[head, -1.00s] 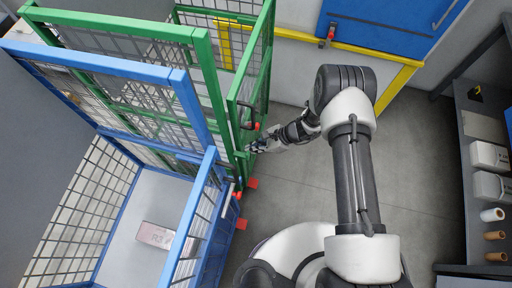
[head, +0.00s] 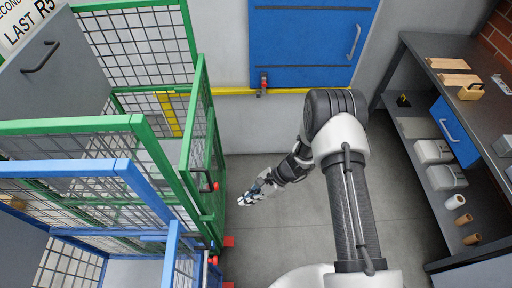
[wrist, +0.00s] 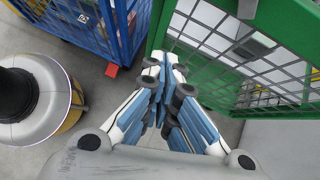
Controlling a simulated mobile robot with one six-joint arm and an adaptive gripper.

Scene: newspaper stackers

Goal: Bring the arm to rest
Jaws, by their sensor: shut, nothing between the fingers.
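My gripper (head: 247,197) is at the end of my arm, to the right of the green cage stacker, over bare floor. In the wrist view its blue-padded fingers (wrist: 166,75) are together with nothing between them. The fingers point toward the floor between the blue cage and the green cage gate. The gripper appears apart from the green gate (head: 209,140), though the gap is small in the wrist view.
The green cage (head: 80,125) and blue cage (head: 70,168) stand at left, with red feet low down. A blue wall door (head: 310,45) is behind. A dark shelf unit (head: 425,45) with boxes and rolls stands at right. Open floor (head: 300,220) lies between.

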